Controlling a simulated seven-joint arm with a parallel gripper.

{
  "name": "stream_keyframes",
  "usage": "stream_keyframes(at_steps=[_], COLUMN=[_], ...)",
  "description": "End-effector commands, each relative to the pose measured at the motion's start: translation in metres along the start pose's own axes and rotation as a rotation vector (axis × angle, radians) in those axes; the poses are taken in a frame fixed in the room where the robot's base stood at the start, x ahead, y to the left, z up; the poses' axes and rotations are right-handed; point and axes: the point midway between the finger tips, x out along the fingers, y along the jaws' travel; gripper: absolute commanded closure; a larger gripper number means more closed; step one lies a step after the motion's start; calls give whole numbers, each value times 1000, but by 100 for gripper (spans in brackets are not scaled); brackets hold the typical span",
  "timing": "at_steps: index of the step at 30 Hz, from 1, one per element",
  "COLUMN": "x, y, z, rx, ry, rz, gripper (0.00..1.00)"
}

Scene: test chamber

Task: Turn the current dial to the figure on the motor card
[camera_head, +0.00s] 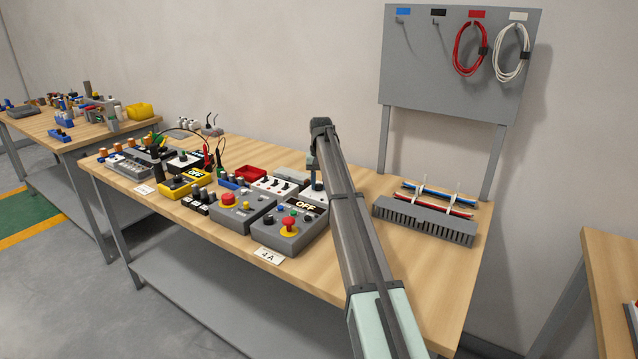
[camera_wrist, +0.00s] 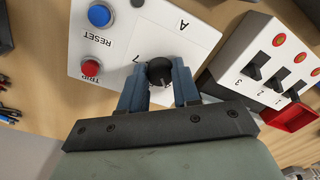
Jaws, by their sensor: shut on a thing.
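The current dial (camera_wrist: 160,72) is a round black knob on a white unit (camera_wrist: 185,38). The unit has a blue RESET button, a red TRIP button and a printed "A". A "7" shows beside the dial; other scale figures are hidden by my fingers, and I cannot tell where the dial points. My gripper (camera_wrist: 160,88) is shut on the dial, one blue-grey finger on each side. In the head view my gripper (camera_head: 312,170) reaches down at the unit, mostly hidden behind my arm. A white card (camera_head: 268,255) reading "4 A" lies at the bench's front edge.
A grey control box (camera_head: 290,230) with a red mushroom button and an OFF display stands in front. A white switch box (camera_wrist: 268,68) and a red bin (camera_wrist: 292,117) are close to my gripper. A grey slotted duct (camera_head: 425,220) lies to the right.

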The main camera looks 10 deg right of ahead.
Motion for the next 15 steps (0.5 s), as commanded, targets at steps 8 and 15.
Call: stream_keyframes(at_steps=[8, 15], x=[0, 0], y=[0, 0], z=[0, 0], rx=[-1, -1], ry=[0, 0], rz=[0, 0], gripper=[52, 43])
